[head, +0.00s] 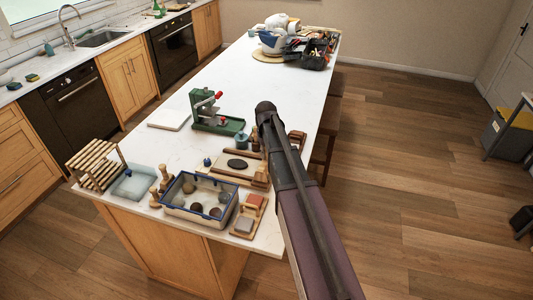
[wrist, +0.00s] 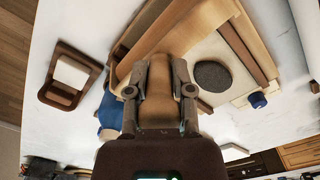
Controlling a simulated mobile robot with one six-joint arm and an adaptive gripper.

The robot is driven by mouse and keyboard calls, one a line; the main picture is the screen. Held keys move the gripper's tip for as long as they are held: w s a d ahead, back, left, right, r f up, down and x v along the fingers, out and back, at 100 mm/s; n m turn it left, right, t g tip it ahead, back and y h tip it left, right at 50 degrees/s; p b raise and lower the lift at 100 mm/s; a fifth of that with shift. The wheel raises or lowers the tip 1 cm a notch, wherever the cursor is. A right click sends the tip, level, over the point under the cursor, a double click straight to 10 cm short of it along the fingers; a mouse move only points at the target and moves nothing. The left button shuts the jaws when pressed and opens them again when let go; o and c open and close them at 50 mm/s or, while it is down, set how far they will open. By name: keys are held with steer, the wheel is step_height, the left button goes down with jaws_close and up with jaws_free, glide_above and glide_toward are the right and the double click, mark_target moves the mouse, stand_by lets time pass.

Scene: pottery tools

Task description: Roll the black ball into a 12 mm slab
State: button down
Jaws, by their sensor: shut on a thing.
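The black clay (head: 237,163) shows as a flat, dark round disc on the pale work board (head: 222,170). In the wrist view the black disc (wrist: 213,76) lies just right of my gripper, and bare board (wrist: 241,98) shows beside it. In the head view my arm hides the fingertips.
A blue-rimmed tray of clay balls (head: 182,211), a green press (head: 218,124) and a wooden rack (head: 95,165) share the worktop. A small blue knob (wrist: 257,100) stands beside the board. Bare white worktop (head: 262,92) lies beyond the press.

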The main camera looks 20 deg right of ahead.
steer(key=shift+f, duration=0.15)
steer(key=shift+c, duration=2)
jaws_free()
step_height(320, 180, up, 7)
steer(key=p, duration=0.7)
steer(key=w+a+b, duration=0.1)
steer(key=w+a, duration=0.6)
steer(key=a, duration=0.3)
steer(key=shift+w+f, duration=0.25)
steer(key=shift+f, duration=0.15)
steer(key=s+f+m+b, duration=0.1)
steer(key=s+f+b, duration=0.2)
steer(key=s, duration=1.1)
steer(key=s+f+b, duration=0.3)
steer(key=s, duration=1.2)
steer(key=shift+f+m+b, duration=0.35)
steer(key=shift+m+b, duration=0.05)
